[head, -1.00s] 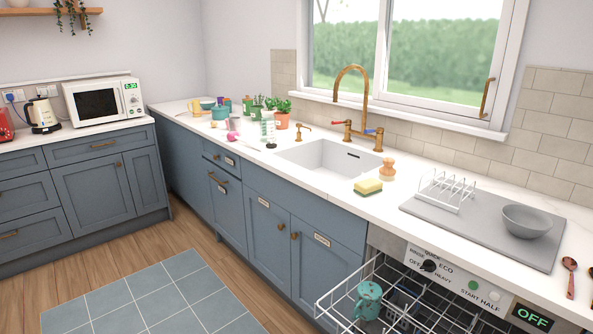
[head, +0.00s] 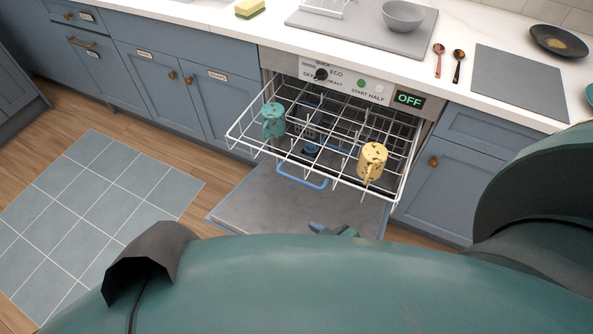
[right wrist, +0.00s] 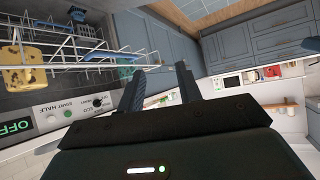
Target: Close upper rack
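The dishwasher's upper rack (head: 352,112) is a white wire rack pulled out over the open door (head: 255,200). It carries a teal mug (head: 273,120) at its left and a yellow mug (head: 372,162) at its right front. A blue handle (head: 303,180) shows at the rack's front edge. My right gripper (head: 333,230) shows only in part past my body, in front of the rack and apart from it. In the right wrist view its two fingers (right wrist: 160,72) are spread with nothing between them, beside the rack wires. My left gripper is out of view.
The control panel (head: 345,82) above the rack reads OFF. The counter (head: 275,22) holds a grey drainer mat with a bowl, two spoons (head: 438,62), a grey board (head: 517,78) and a dark plate (head: 560,41). Cabinets flank the dishwasher; the tiled floor mat at left is clear.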

